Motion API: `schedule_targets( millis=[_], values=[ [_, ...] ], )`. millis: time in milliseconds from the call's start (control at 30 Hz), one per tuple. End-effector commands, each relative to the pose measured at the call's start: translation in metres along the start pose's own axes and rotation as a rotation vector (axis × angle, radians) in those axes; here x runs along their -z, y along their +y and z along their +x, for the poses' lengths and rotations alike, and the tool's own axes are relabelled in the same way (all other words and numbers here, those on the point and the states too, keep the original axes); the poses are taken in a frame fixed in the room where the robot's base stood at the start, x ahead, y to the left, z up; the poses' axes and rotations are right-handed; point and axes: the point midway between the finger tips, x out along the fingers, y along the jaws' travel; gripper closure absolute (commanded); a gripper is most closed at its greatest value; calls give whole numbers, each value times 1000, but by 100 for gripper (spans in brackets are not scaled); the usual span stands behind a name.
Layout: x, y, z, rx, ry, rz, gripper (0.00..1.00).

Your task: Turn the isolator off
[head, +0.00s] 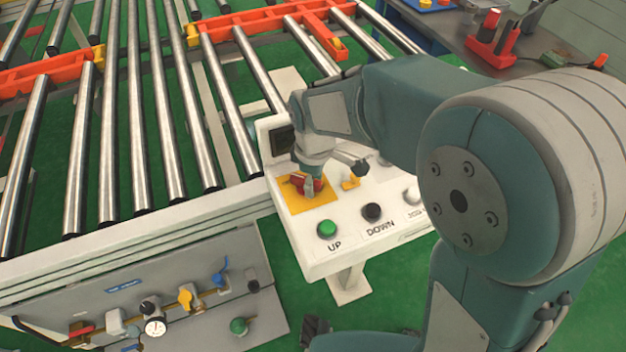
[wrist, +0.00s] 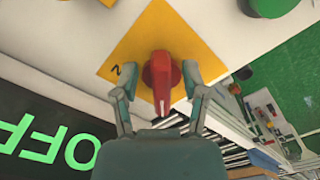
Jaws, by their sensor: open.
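The isolator is a red rotary handle (wrist: 162,84) on a yellow square plate (wrist: 130,52), set in a white control panel (head: 299,228). In the wrist view the handle points along the picture's vertical. My gripper (wrist: 160,82) is open, with one finger on each side of the handle. I cannot tell whether the fingers touch it. In the head view my gripper (head: 308,188) is over the yellow plate (head: 322,200) and partly hides the red handle. A dark display with green letters reading "OFF" (wrist: 42,140) shows upside down in the wrist view.
A green UP button (head: 327,229) and a black DOWN button (head: 372,211) sit near the panel's front edge. A roller conveyor (head: 140,110) stands to the left. A lower panel with valves and a gauge (head: 155,327) is below it. A workbench (head: 470,40) stands at the back right.

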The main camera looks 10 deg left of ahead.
Motion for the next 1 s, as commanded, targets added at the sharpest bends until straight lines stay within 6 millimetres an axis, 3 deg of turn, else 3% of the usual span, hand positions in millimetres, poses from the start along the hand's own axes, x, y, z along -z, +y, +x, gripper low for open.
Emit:
schedule_targets(
  millis=[600, 1000],
  values=[
    [2, 1, -106, -2, 1, 0, 43],
    [2, 1, -117, 0, -1, 0, 43]
  ],
)
